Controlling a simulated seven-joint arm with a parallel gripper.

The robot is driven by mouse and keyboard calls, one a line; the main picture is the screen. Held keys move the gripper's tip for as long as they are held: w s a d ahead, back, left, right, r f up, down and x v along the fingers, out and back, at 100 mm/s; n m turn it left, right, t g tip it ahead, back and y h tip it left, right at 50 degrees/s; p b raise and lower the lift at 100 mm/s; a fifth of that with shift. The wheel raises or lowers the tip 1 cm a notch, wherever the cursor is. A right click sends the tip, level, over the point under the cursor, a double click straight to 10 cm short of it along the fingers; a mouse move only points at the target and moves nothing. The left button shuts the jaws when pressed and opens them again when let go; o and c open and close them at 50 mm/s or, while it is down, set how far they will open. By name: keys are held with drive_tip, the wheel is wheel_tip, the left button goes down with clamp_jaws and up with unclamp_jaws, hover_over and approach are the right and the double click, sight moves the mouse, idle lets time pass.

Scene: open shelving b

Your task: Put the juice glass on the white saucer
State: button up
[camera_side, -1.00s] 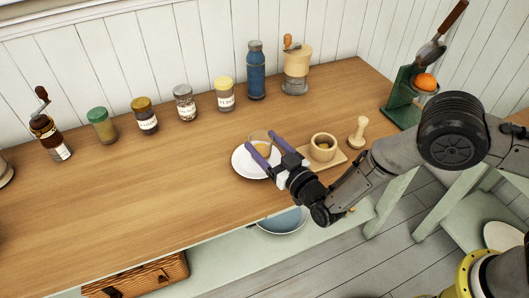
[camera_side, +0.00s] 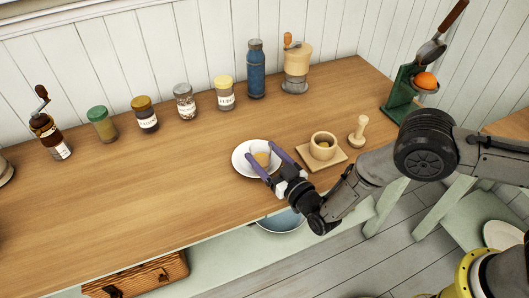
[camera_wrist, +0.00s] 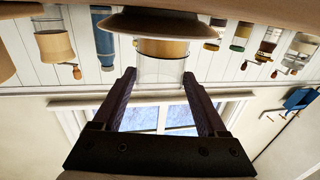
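The juice glass (camera_side: 261,155), a small clear glass with amber juice, stands upright at the white saucer (camera_side: 241,163) in the side view, seemingly resting on it. My gripper (camera_side: 260,152) reaches in from the lower right, with its two purple fingers on either side of the glass. In the wrist view, which is upside down, the glass (camera_wrist: 160,70) fills the space between the fingertips (camera_wrist: 160,78). The saucer's rim (camera_wrist: 155,22) shows right at the glass's base. The finger contact and the exact contact with the saucer are hard to make out.
A wooden cup (camera_side: 323,146) on a square board and a wooden pestle (camera_side: 358,131) are to the right. Several jars, a blue bottle (camera_side: 256,70) and a grinder (camera_side: 296,66) line the back. The counter to the left is clear.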

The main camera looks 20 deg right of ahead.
drive_tip(key=o, duration=0.3)
drive_tip(key=shift+r, duration=0.15)
drive_tip(key=shift+r, duration=0.4)
drive_tip(key=s, duration=0.4)
drive_tip(key=s+d, duration=0.1)
drive_tip(key=s, duration=0.3)
drive_tip(key=s+d, duration=0.1)
drive_tip(key=s, duration=0.3)
drive_tip(key=shift+d, duration=0.2)
drive_tip(key=shift+w, duration=0.1)
